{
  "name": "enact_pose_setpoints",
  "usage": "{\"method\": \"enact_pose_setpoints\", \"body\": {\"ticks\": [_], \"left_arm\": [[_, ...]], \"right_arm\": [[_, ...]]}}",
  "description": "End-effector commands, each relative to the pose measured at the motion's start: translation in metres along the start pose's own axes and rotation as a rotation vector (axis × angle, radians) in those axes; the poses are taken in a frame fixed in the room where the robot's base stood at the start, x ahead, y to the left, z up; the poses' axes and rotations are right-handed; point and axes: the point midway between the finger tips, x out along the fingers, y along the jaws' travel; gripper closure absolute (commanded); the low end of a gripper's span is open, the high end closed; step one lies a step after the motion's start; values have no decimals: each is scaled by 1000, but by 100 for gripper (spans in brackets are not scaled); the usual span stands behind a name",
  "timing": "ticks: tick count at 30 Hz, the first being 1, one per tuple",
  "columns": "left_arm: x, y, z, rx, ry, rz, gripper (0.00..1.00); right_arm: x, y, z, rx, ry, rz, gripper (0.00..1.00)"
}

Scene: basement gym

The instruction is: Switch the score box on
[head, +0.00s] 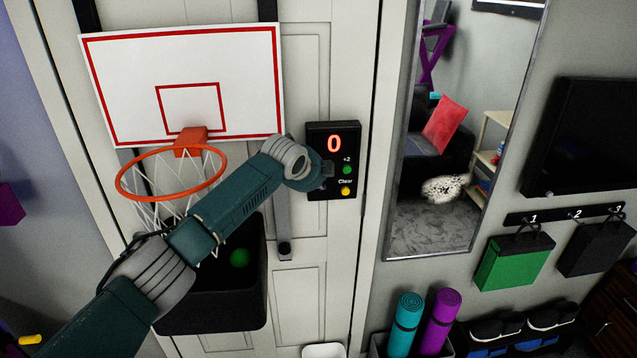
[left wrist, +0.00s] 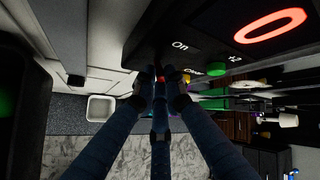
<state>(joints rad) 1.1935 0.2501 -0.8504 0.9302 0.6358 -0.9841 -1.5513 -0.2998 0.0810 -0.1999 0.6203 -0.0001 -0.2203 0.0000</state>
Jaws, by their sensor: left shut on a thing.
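The black score box (head: 333,135) hangs on the white door, right of the hoop. Its display shows a lit red 0 (head: 334,144). Below are a green +2 button (head: 347,170) and a yellow Clear button (head: 346,191). My left gripper (head: 325,176) is at the box's lower left, hiding part of its face. In the left wrist view, the left fingertips (left wrist: 160,80) are closed together just below the On label (left wrist: 180,46). A small red part, seemingly the switch (left wrist: 160,78), shows between them, mostly hidden. My right gripper is not in view.
The backboard (head: 240,60) and orange hoop (head: 125,185) are left of the box, above a black bin (head: 215,312) with a green ball (head: 239,258). A mirror (head: 432,230) stands to the right. Rolled mats (head: 405,325) stand below. A white container (left wrist: 100,108) is on the floor.

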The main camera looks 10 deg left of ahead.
Motion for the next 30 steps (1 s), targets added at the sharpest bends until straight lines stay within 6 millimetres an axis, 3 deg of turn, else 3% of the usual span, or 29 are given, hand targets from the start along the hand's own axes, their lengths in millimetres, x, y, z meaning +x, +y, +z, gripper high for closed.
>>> {"method": "enact_pose_setpoints", "body": {"ticks": [8, 9, 12, 23, 30], "left_arm": [[0, -1, -3, -2, 6, -1, 100], [0, -1, -3, -2, 6, -1, 88], [0, -1, -3, -2, 5, -1, 72], [-3, -1, -1, -1, 2, -2, 72], [-29, -1, 0, 0, 1, -3, 72]], "right_arm": [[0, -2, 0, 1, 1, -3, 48], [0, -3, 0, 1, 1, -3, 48], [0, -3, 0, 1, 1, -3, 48], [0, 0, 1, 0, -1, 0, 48], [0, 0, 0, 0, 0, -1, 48]]}}
